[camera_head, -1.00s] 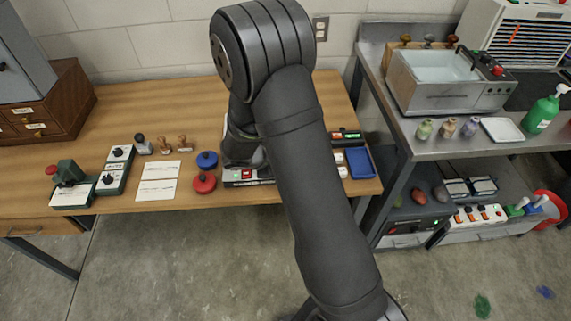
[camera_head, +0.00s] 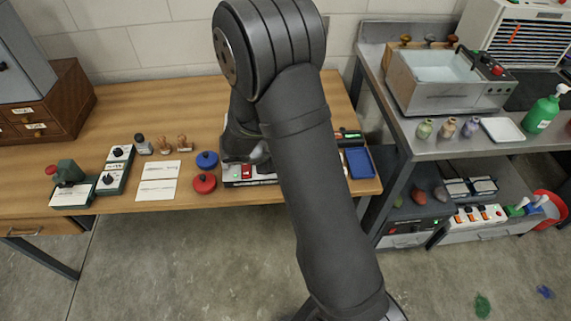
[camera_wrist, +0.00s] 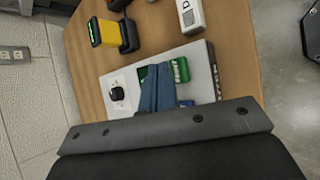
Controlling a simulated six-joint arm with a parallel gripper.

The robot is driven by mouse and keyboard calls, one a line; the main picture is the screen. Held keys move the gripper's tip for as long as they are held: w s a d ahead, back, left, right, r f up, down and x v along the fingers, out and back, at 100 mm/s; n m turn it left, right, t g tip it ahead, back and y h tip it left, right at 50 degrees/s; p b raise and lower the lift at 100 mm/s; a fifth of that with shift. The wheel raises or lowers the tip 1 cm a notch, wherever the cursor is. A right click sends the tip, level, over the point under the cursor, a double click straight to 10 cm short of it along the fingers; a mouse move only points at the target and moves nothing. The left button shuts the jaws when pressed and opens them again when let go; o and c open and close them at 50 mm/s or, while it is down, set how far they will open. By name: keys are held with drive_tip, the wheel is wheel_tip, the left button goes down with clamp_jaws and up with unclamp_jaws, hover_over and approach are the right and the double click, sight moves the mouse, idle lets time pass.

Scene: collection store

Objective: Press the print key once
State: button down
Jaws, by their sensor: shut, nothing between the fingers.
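A grey control box (camera_wrist: 205,60) lies under my gripper in the wrist view, with a black knob (camera_wrist: 118,93) on a white plate and green keys (camera_wrist: 181,69) with pale marks too small to read. My gripper (camera_wrist: 160,88) is shut and empty, its blue-grey fingers over the green keys and hiding part of them. I cannot tell whether the tips touch a key. In the head view the left part of the box (camera_head: 234,175) shows a red patch on it; my arm covers the rest and the fingertips.
A blue tray (camera_head: 360,163) lies to the right. Red (camera_head: 204,183) and blue (camera_head: 207,160) round pads and white cards (camera_head: 158,180) lie to the left. A yellow-and-black item (camera_wrist: 107,31) and a white labelled item (camera_wrist: 190,15) stand beyond the box in the wrist view.

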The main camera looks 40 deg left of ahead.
drive_tip(key=shift+r, duration=2.4)
drive_tip(key=shift+f, duration=0.1)
wheel_tip(320, 180, up, 4)
drive_tip(key=shift+f, duration=0.1)
